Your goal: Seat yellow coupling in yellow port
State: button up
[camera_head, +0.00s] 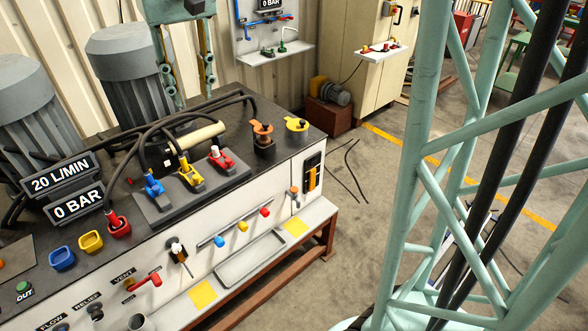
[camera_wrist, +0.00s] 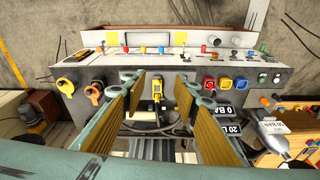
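The yellow coupling (camera_head: 190,180) sits in the middle of a dark rack on the bench, between a blue coupling (camera_head: 154,187) and a red-and-white one (camera_head: 221,158). In the wrist view the yellow coupling (camera_wrist: 156,88) shows between and beyond my fingers. The yellow port (camera_head: 91,242) is an empty-looking square socket at the bench's left front; it also shows in the wrist view (camera_wrist: 225,83). My gripper (camera_head: 188,88) is open and empty, fingers pointing down, above and behind the rack. The wrist view shows its fingers (camera_wrist: 165,77) wide apart.
The blue port (camera_head: 62,258) and the red port (camera_head: 120,229), with a red piece in it, flank the yellow port. Black hoses (camera_head: 135,140) loop behind the rack. Grey motors (camera_head: 125,65) stand behind. Orange (camera_head: 262,134) and yellow (camera_head: 297,125) fittings stand at the right end.

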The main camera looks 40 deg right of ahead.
jog(key=s+f+t, duration=0.1)
jog(key=s, duration=3.2)
jog(key=shift+s+n+t, duration=0.3)
jog(key=shift+n, duration=0.1)
jog(key=shift+w, duration=0.15)
notch_tip(320, 180, down, 15)
jog(key=b, duration=1.5)
jog(key=shift+f+b, duration=0.2)
jog(key=shift+b, duration=0.1)
jog(key=shift+r+p, duration=0.85)
